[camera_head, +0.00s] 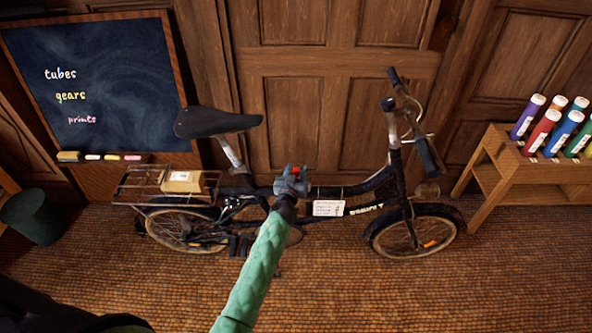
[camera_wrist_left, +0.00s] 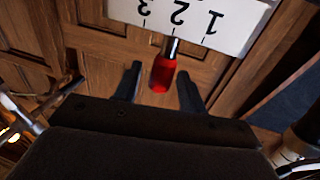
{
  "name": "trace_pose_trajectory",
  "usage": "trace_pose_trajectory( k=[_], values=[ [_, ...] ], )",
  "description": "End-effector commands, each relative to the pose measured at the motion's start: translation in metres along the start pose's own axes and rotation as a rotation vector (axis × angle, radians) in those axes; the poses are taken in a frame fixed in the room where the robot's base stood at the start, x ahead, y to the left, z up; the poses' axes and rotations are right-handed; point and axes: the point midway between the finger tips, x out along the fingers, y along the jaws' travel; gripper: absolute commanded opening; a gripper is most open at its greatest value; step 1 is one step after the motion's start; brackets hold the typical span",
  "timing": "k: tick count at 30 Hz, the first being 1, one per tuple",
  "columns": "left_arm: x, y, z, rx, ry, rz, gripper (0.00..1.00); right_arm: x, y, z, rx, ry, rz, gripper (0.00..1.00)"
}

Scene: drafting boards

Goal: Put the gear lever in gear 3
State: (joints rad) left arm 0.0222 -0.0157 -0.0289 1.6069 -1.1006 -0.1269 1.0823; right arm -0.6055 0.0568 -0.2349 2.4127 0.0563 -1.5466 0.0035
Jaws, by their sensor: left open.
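The gear lever has a red grip (camera_wrist_left: 161,75) on a metal shaft. In the left wrist view its shaft points at the 2 on a white gear plate (camera_wrist_left: 214,32), which reads 3, 2, 1 upside down from left to right. The red grip also shows as a small spot in the head view (camera_head: 295,170), above the bicycle frame. My left gripper (camera_wrist_left: 160,72) is open, its fingers on either side of the red grip with a gap on each side. In the head view the left gripper (camera_head: 291,182) covers part of the bicycle's middle. My right gripper is out of view.
The bicycle (camera_head: 376,203) stands before a panelled wooden wall, with a parcel (camera_head: 183,181) on its rear rack and a white label (camera_head: 328,208) on its frame. A chalkboard (camera_head: 120,75) is at left, a wooden stand (camera_head: 500,190) with coloured tubes at right. The floor in front is clear.

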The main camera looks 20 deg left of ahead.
Motion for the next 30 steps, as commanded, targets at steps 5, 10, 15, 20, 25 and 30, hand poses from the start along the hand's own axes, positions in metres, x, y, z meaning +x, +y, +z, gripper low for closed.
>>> trace_pose_trajectory(
  k=[5, 10, 15, 20, 25, 30],
  values=[
    [0.003, 0.0, 0.0, 0.0, 0.0, 0.0, 0.41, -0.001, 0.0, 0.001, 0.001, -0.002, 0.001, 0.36],
    [0.003, 0.0, 0.0, 0.0, 0.001, 0.0, 0.37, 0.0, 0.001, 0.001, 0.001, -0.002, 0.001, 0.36],
    [0.003, 0.0, 0.0, 0.0, 0.001, 0.0, 0.04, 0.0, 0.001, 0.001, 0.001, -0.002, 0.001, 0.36],
    [0.003, 0.0, 0.0, 0.0, 0.0, 0.0, 0.0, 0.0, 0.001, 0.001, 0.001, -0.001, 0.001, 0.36],
    [0.003, 0.004, -0.002, 0.037, -0.006, 0.0, 0.0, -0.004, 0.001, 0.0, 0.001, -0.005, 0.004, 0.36],
    [0.005, 0.014, -0.001, 0.141, -0.027, 0.001, 0.0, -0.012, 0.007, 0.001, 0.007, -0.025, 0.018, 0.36]
  ],
)
